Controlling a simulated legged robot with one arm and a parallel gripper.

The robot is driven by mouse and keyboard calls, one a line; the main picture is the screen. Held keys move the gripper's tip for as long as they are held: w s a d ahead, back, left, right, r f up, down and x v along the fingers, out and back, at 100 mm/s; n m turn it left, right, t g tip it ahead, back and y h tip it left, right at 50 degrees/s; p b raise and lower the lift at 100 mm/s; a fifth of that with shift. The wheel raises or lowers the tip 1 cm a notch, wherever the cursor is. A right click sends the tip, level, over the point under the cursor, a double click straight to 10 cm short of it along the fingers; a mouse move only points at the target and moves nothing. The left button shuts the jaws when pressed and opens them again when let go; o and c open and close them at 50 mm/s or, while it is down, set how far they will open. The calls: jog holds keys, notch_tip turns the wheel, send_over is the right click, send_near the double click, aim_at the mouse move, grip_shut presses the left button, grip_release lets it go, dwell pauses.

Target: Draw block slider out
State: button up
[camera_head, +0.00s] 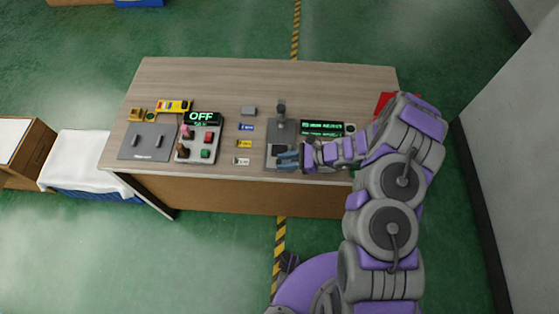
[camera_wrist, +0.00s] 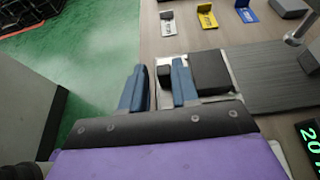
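The block slider is a dark block (camera_wrist: 210,72) with a small dark knob (camera_wrist: 164,71) on a pale metal strip, at the near edge of the grey fixture plate (camera_wrist: 268,78). In the head view this plate (camera_head: 281,131) lies right of the table's middle, and my arm partly hides its near end. My gripper (camera_wrist: 160,72) has two blue fingers pointing at the slider. They stand apart, with the small knob between their tips and a gap on the left finger's side. The gripper (camera_head: 288,160) also shows at the table's front edge in the head view. Whether a finger touches the knob is unclear.
An upright lever (camera_head: 281,108) stands on the plate, with a green-lit display (camera_head: 322,127) to its right. Several small coloured tags (camera_head: 245,127) lie left of the plate. A button box (camera_head: 199,143) with an OFF display is farther left. Floor in front of the table is clear.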

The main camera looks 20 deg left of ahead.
jog(key=v, duration=0.4)
jog(key=p+v, duration=0.1)
jog(key=v, duration=0.4)
jog(key=p+v, duration=0.1)
jog(key=v, duration=0.4)
jog(key=shift+d+f, duration=0.3)
jog(key=shift+d, duration=0.05)
jog(key=shift+w+d+r, duration=0.15)
jog(key=shift+w+r, duration=0.05)
jog(key=shift+d, duration=0.1)
jog(key=shift+d, duration=0.5)
jog(key=shift+a+r, duration=0.1)
